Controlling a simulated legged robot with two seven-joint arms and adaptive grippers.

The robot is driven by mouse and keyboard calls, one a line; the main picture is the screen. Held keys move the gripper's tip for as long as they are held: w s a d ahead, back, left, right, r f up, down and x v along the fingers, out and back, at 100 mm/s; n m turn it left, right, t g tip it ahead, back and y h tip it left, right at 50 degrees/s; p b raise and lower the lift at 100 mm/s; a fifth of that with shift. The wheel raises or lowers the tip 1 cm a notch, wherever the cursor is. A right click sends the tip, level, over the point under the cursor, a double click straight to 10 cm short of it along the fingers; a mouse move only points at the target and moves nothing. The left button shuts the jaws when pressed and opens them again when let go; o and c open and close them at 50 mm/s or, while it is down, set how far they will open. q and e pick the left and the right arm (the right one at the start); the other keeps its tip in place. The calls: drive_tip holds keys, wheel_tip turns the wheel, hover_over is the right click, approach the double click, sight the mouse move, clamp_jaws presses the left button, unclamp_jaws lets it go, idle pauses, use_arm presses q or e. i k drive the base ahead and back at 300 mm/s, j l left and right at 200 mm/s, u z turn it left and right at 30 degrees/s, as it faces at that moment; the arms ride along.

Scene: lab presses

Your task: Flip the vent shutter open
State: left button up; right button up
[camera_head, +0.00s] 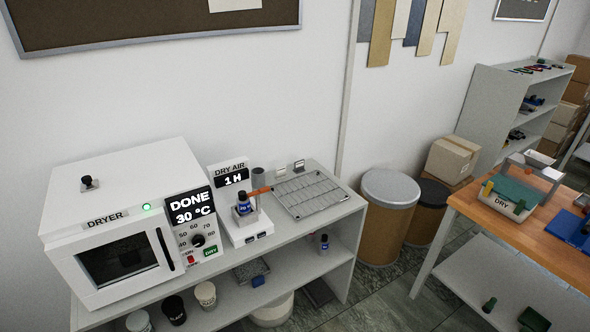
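A white dryer (62,222) stands on the left of a grey bench, with its windowed door (118,260) shut. Its display (188,207) reads DONE and 30 °C, and a green light (146,207) glows on its front. A small black fitting (89,183) sticks up from the dryer's top near the left; it may be the vent shutter, but it is too small to tell its state. Neither of my grippers is in view.
Right of the dryer is a DRY AIR unit (246,233) holding a dark bottle, then a wire rack (309,194). Drums (388,215) stand on the floor beyond. A wooden-topped table (500,231) is at the right. The dryer's top is otherwise clear.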

sight(88, 183)
drive_tip(key=u, duration=1.35)
drive_tip(key=i+j+z, duration=0.1)
drive_tip(key=z, duration=0.25)
